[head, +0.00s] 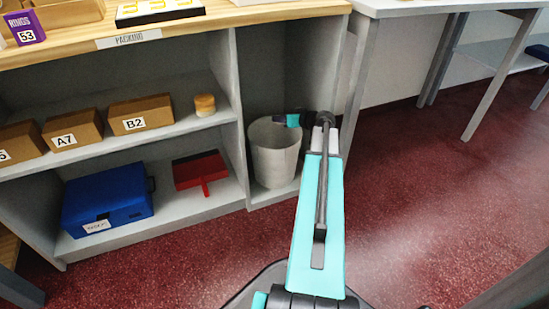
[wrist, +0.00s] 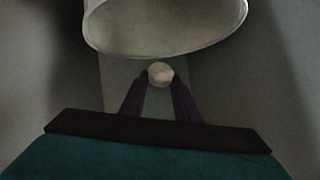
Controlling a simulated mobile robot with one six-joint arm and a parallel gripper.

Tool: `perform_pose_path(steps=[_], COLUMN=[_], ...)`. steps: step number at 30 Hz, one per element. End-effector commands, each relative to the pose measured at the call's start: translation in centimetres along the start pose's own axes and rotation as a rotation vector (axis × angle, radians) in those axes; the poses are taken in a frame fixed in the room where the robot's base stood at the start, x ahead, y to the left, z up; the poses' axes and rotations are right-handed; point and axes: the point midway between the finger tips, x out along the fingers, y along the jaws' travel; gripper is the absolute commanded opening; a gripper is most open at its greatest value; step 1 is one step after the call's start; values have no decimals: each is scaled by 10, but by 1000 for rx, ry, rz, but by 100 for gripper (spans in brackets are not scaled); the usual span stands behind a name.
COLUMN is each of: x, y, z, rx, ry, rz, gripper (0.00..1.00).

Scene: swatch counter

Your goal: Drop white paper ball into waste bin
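The waste bin (head: 275,160) is a pale, open-topped bin standing in the right bay under the packing counter. Its rim and inside fill the top of the wrist view (wrist: 165,28). The white paper ball (wrist: 160,73) is small and round and sits between my dark fingertips, which touch it from both sides. My gripper (wrist: 160,80) is shut on it. In the head view my gripper (head: 279,119) is at the far right part of the bin's rim; the ball cannot be made out there.
A grey divider (head: 233,100) stands left of the bin, and the counter top (head: 240,17) overhangs above. Left shelves hold brown boxes (head: 140,113), a blue case (head: 108,200) and a red dustpan (head: 200,171). Red floor (head: 430,210) is clear on the right.

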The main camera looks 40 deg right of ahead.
Motion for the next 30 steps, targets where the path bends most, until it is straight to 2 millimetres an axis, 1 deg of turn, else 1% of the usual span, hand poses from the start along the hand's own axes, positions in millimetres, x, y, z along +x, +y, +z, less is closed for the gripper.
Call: perform_pose_path(steps=[1, 3, 4, 13, 17, 23, 30], x=[0, 0, 0, 0, -4, -22, -59], y=[0, 0, 0, -1, -1, -1, -2], z=[0, 0, 0, 0, 0, -1, -2], rx=[0, 0, 0, 0, 0, 1, 1], ry=[0, 0, 0, 0, 0, 0, 1], rz=[0, 0, 0, -1, 0, 1, 1], gripper=[35, 47, 50, 50, 50, 50, 50])
